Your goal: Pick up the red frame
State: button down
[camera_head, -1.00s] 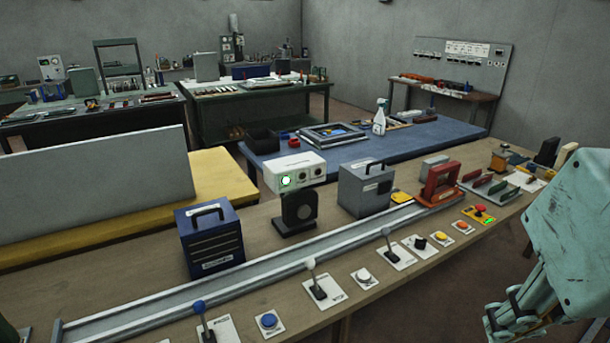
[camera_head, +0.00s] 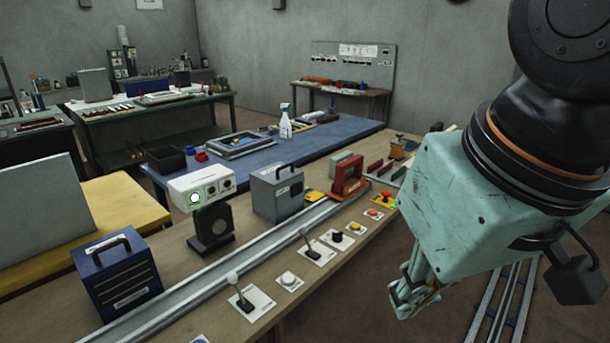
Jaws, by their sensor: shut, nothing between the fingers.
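The red frame (camera_head: 347,190) stands upright on the wooden workbench, at the far end of the metal rail, right of a grey box with a handle. My gripper (camera_head: 402,303) is shut and empty. It hangs off the front edge of the bench, in front of and to the right of the red frame in the picture, and well apart from it. My arm hides part of the bench's far right end.
The metal rail (camera_head: 215,270) runs along the bench.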

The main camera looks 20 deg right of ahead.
jog(key=c, duration=3.4)
grip_release()
jog(key=shift+c, duration=0.2)
jog(key=o, duration=1.3)
